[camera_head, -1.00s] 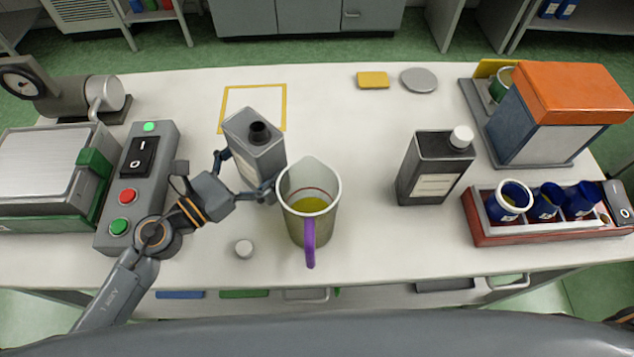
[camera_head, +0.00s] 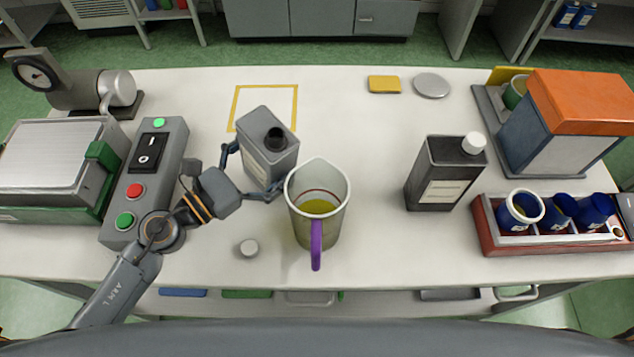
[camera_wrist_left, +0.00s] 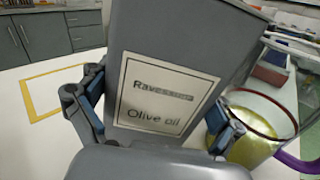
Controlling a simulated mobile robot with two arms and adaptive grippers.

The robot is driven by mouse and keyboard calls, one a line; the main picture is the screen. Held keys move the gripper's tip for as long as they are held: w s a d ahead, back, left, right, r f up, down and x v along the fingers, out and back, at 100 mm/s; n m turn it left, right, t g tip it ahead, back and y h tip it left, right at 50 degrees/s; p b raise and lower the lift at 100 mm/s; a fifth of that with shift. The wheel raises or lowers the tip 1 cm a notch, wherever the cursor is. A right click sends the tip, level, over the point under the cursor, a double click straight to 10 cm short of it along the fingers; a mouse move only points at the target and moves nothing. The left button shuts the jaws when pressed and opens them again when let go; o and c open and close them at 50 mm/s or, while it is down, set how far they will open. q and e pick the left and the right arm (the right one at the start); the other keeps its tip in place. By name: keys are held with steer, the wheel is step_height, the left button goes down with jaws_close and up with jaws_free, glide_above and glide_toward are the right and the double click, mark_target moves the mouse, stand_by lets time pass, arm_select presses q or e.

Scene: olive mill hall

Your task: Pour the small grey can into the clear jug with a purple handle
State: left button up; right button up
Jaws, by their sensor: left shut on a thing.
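The small grey can (camera_head: 266,160) has a black open spout on top and an "Olive oil" label, seen in the left wrist view (camera_wrist_left: 165,95). My left gripper (camera_head: 256,184) is shut around its body. The can leans a little, just left of and behind the jug; I cannot tell whether its base touches the table. The clear jug (camera_head: 335,228) stands upright with its purple handle (camera_head: 317,246) towards me. Yellow-green oil lies in it, below a red ring line. No stream shows from the spout. My right gripper is not in view.
A small grey cap (camera_head: 248,248) lies in front of the can. A yellow outlined square (camera_head: 264,88) is behind it. A dark bottle with a white cap (camera_head: 445,180) stands right of the jug. A switch box (camera_head: 145,180) is left.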

mark_target(257, 123)
arm_select(q)
steer(key=shift+r+m+p, duration=0.6)
steer(key=shift+r+m, duration=0.4)
steer(key=shift+r, duration=0.3)
step_height(257, 123, up, 3)
steer(key=shift+d+f+m+p, duration=0.1)
steer(key=shift+m+p, duration=0.6)
steer(key=shift+p, duration=0.45)
steer(key=shift+s+d+r+m+p, duration=0.1)
steer(key=shift+s+r+m+p, duration=0.05)
steer(key=shift+r+m+p, duration=0.3)
steer(key=shift+s+d+r+m+p, duration=0.1)
steer(key=shift+r+m+p, duration=0.15)
steer(key=shift+r+m, duration=0.3)
steer(key=shift+f+b, duration=0.2)
steer(key=shift+b, duration=0.25)
steer(key=shift+w+a+r+m+b, duration=0.1)
steer(key=shift+w+a+m+b, duration=0.15)
steer(key=shift+m, duration=0.45)
steer(key=shift+w+a+r+m+b, duration=0.1)
steer(key=shift+m+b, duration=0.2)
steer(key=shift+m, duration=0.4)
steer(key=shift+m, duration=0.3)
steer(key=shift+w+a+r+m, duration=0.15)
steer(key=shift+w+r+m, duration=0.05)
steer(key=shift+r+m, duration=0.65)
steer(key=shift+r+m+p, duration=0.7)
steer(key=shift+r+m, duration=0.05)
steer(key=shift+r, duration=0.1)
